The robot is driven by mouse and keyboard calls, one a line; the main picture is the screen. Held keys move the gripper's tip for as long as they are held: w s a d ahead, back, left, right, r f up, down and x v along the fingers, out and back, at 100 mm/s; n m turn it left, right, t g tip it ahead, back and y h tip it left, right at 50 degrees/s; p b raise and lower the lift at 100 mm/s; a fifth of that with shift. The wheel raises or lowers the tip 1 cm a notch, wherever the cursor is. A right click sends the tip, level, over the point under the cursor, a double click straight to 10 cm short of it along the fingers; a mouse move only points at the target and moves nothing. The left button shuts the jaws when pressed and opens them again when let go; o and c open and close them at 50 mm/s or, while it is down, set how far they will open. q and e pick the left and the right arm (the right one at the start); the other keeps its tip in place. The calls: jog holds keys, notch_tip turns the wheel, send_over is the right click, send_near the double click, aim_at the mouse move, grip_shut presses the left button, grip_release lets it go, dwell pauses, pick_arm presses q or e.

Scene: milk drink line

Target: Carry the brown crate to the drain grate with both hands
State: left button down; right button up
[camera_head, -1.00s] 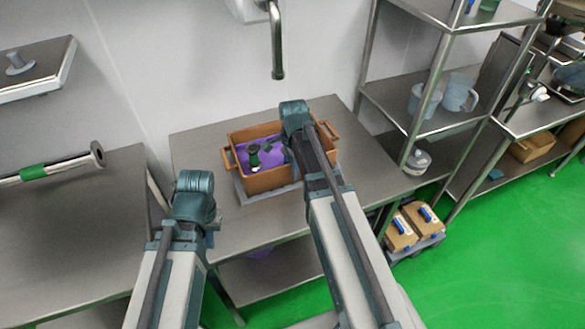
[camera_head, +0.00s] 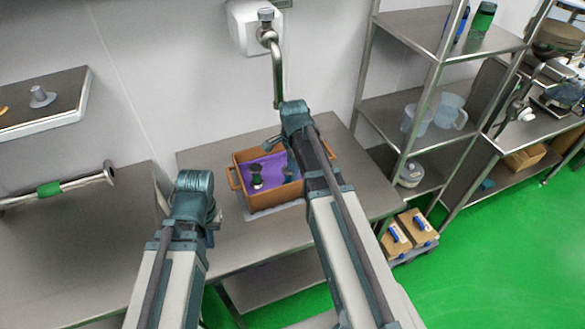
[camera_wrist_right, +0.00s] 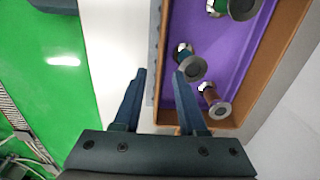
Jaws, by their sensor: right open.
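The brown crate (camera_head: 277,196) stands on a grey tray on the steel table, with a purple lining and several small bottle-like items inside. It also shows in the right wrist view (camera_wrist_right: 282,52). My right gripper (camera_wrist_right: 159,74) is open at the crate's edge, one finger over the purple inside and the other outside. I cannot tell its height above the rim. In the head view my right forearm hides part of the crate. My left gripper (camera_head: 213,222) is left of the crate and apart from it, its fingers mostly hidden behind my wrist. The drain grate is not clearly in view.
A tap (camera_head: 278,75) hangs from the wall behind the table (camera_head: 350,190). Another table (camera_head: 90,235) with a metal tube is at left. Green floor (camera_head: 500,270) is free at right.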

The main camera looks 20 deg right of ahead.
notch_tip(320, 180, up, 2)
jog(key=shift+r+p, duration=0.1)
jog(key=shift+p, duration=0.55)
pick_arm(q)
notch_tip(320, 180, up, 2)
jog(key=shift+r, duration=0.1)
pick_arm(e)
jog(key=s+a+n+h, duration=0.1)
jog(key=s+a+n, duration=1.5)
jog(key=n, duration=0.5)
jog(key=shift+a, duration=0.5)
pick_arm(q)
notch_tip(320, 180, down, 5)
jog(key=b, duration=0.5)
jog(key=shift+r, duration=0.1)
pick_arm(e)
notch_tip(320, 180, down, 5)
jog(key=shift+r, duration=0.15)
